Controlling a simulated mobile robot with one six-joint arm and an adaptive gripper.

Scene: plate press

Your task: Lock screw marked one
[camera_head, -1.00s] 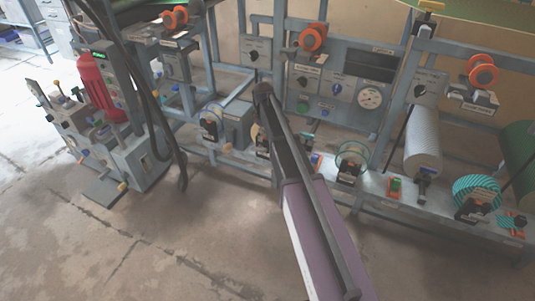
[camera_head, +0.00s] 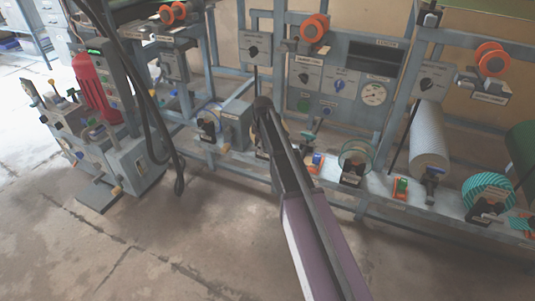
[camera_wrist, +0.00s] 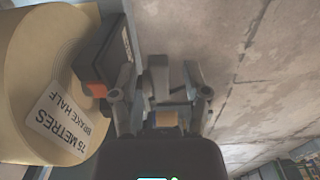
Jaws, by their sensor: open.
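My gripper (camera_wrist: 160,100) shows in the wrist view with its two fingers apart. A grey fitting (camera_wrist: 158,75) lies between and just beyond the fingers; I cannot tell whether they touch it. A small orange-tan piece (camera_wrist: 167,118) shows low between the fingers. A dark block with an orange part (camera_wrist: 98,60) is beside the left finger. No mark reading one is legible, so I cannot tell which part is the marked screw. In the head view my arm hides the gripper and most of what is at its end.
The head view shows a grey frame with a dial (camera_head: 374,94), orange rolls (camera_head: 314,27) and a red cylinder (camera_head: 91,82).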

